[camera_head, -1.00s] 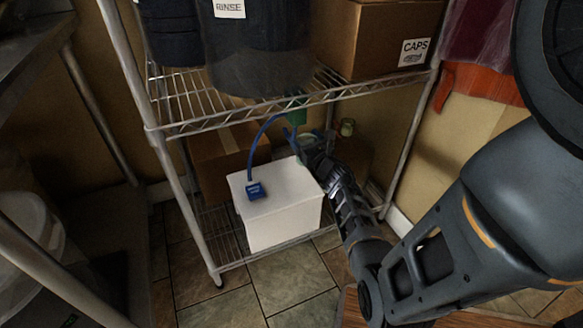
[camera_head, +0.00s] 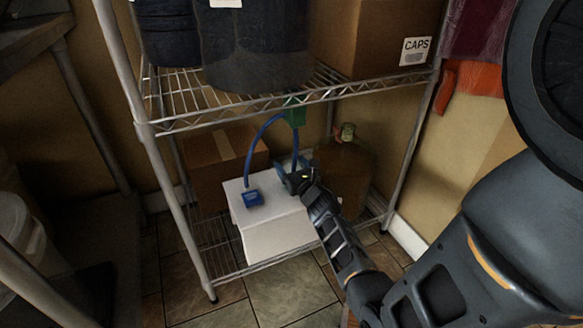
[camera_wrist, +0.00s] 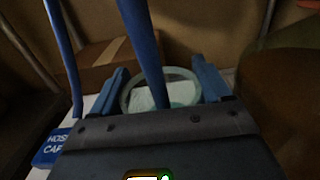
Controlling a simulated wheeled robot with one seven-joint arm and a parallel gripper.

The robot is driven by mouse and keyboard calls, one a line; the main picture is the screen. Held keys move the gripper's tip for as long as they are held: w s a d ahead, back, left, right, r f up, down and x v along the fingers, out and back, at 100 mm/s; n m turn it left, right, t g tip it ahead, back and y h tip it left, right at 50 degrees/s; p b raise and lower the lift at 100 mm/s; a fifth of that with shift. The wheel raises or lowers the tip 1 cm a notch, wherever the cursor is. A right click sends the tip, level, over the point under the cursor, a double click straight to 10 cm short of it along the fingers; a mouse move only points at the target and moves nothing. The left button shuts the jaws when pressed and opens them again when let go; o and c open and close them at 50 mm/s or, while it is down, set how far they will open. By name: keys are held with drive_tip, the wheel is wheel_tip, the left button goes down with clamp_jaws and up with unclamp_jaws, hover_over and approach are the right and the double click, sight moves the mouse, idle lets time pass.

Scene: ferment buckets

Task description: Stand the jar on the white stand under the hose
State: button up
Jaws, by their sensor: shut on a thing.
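The jar is a clear glass one. Its round mouth (camera_wrist: 183,92) shows between my blue fingers in the wrist view, and my gripper (camera_head: 291,174) is shut on it. In the head view the gripper hides most of the jar. The white stand (camera_head: 275,232) is on the lower shelf, with the jar over or at its back right part. I cannot tell whether the jar's base touches it. The blue hose (camera_head: 296,146) hangs from a green fitting (camera_head: 295,117). In the wrist view the hose (camera_wrist: 143,40) crosses the jar's mouth; whether it goes inside is unclear.
A blue hose cap (camera_head: 252,198) lies on the stand's left part, with a blue line rising from it. A cardboard box (camera_head: 215,160) is behind left and a brown jug (camera_head: 345,175) behind right. The wire upper shelf (camera_head: 240,115) is close above.

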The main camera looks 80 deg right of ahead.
drive_tip(key=shift+f+b, duration=0.2)
drive_tip(key=shift+b, duration=0.1)
drive_tip(key=o, duration=1.3)
drive_tip(key=shift+r, duration=0.15)
